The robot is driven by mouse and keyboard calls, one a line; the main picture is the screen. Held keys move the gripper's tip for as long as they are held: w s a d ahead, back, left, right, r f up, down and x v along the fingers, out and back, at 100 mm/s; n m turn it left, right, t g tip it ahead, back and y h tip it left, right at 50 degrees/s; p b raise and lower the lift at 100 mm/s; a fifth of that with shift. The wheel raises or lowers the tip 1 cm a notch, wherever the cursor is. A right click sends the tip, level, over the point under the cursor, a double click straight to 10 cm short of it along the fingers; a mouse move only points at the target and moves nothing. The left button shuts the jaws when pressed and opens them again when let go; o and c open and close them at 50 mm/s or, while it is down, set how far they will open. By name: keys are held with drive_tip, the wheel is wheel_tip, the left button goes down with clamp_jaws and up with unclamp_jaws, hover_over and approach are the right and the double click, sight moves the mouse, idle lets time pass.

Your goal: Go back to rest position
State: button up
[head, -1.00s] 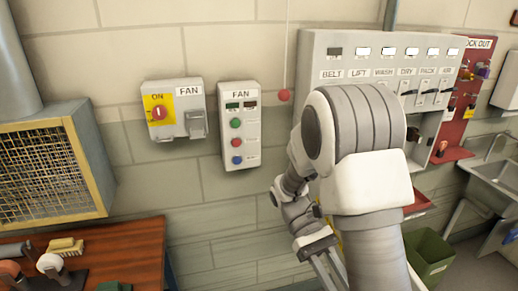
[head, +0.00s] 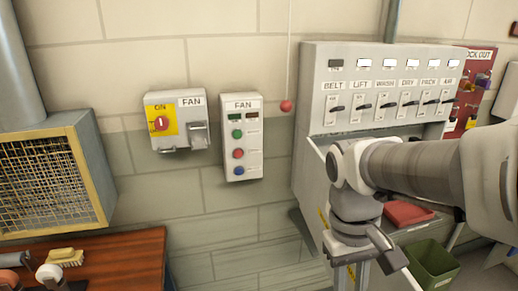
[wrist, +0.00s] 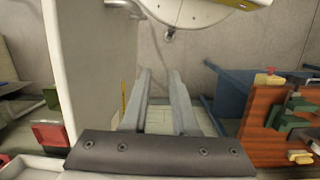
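My gripper (wrist: 161,73) shows in the wrist view with its two grey fingers apart and nothing between them. In the head view my gripper (head: 351,276) hangs low in front of the grey switch cabinet, its fingertips cut off by the bottom edge. My arm reaches in from the right and hides part of the cabinet's lower front.
The switch cabinet (head: 312,100) carries a row of labelled levers. Left of it are a FAN button box (head: 241,140), a FAN switch (head: 178,120) at ON and a red pull ball (head: 286,106). A wooden bench (head: 120,260) stands lower left, a green bin (head: 432,262) lower right.

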drive_tip(key=shift+s+a+r+m+t+y, duration=0.1)
drive_tip(key=shift+r+m+t+y, duration=0.15)
drive_tip(key=shift+r+t, duration=0.85)
drive_tip(key=shift+s+a+r+m+t+y, duration=0.15)
drive_tip(key=shift+r+m+t, duration=0.35)
drive_tip(key=shift+t, duration=0.85)
drive_tip(key=shift+s+a+r+m+t+y, duration=0.1)
drive_tip(key=shift+r+m+t+y, duration=0.1)
drive_tip(key=shift+r+t, duration=0.95)
